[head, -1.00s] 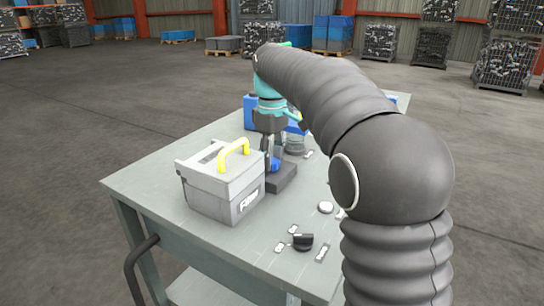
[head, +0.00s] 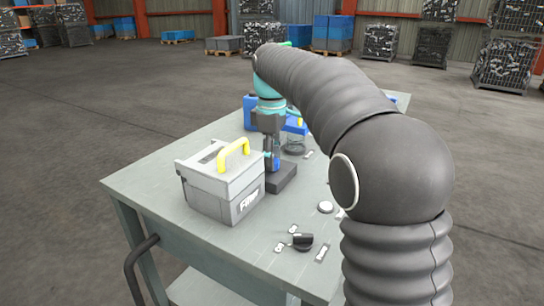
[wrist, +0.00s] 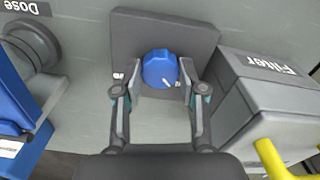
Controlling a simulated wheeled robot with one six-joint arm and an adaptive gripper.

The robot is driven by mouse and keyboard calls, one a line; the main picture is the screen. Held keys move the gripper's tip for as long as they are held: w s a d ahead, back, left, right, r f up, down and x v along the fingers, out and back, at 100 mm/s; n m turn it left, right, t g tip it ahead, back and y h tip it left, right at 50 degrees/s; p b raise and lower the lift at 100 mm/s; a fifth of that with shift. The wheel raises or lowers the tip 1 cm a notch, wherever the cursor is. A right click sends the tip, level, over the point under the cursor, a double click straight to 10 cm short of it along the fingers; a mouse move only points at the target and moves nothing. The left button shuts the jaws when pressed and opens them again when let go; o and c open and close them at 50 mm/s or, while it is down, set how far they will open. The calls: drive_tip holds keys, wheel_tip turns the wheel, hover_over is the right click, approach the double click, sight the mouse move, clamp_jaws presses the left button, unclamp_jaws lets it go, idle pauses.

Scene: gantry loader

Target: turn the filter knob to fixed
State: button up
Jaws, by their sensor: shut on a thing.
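The blue filter knob (wrist: 159,69) sits on a dark grey square base beside the grey box with the "Filter" label (wrist: 273,65). A short white pointer line on the knob points toward the lower right in the wrist view. My gripper (wrist: 160,74) is shut on the knob, one finger on each side. Small white labels on the base are partly hidden by the fingers, and I cannot read them. In the head view, my gripper (head: 270,160) points down at the dark base (head: 284,180) and hides most of the knob.
The grey box (head: 222,186) with a yellow handle (head: 234,153) stands close to the left of my gripper. A black knob (head: 302,240) with small labels and a white disc (head: 325,207) are nearer the front.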

drive_tip(key=o, duration=1.1)
drive_tip(key=shift+o, duration=0.2)
wheel_tip(320, 180, up, 12)
